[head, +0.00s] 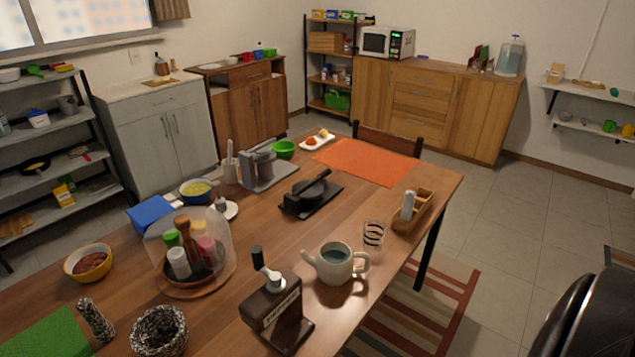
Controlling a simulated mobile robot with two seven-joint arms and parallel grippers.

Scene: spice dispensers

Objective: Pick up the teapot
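The teapot (335,265) is pale grey, open at the top, with dark liquid or a dark inside showing. It stands upright on the wooden table (250,217) near its front right edge. Its spout points left and its handle is on the right. Neither of my grippers shows in the head view.
A clear glass (373,235) stands just behind the teapot's handle. A dark dispenser (275,310) stands in front and left. A domed spice set (190,253) is farther left. A wooden caddy (412,212) and black pan (308,195) are behind. A striped rug (445,300) lies right.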

